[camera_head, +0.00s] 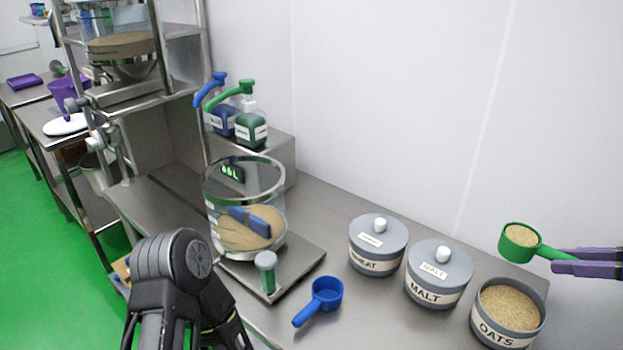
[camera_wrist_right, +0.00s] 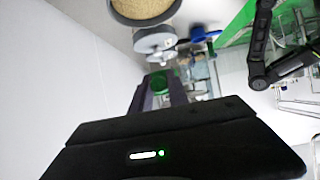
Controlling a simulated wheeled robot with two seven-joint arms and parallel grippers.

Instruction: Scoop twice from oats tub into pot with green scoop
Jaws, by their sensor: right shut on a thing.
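My right gripper (camera_head: 557,260) comes in from the right with purple fingers shut on the handle of the green scoop (camera_head: 508,250). The scoop is heaped with oats and held level in the air, above the oats tub (camera_head: 485,328). The tub is open, grey and full of oats. The wrist view shows the green scoop (camera_wrist_right: 159,84) between the fingers (camera_wrist_right: 160,100) and part of the oats tub (camera_wrist_right: 117,15). The clear pot (camera_head: 214,190) stands on a steel scale at centre-left, with tan grain inside. My left gripper is not in view.
Lidded wheat tub (camera_head: 375,262) and malt tub (camera_head: 437,288) stand between pot and oats tub. A blue scoop (camera_head: 324,293) lies on the counter before them. Blue and green pump bottles (camera_head: 252,130) stand behind. My black arm link fills the lower left.

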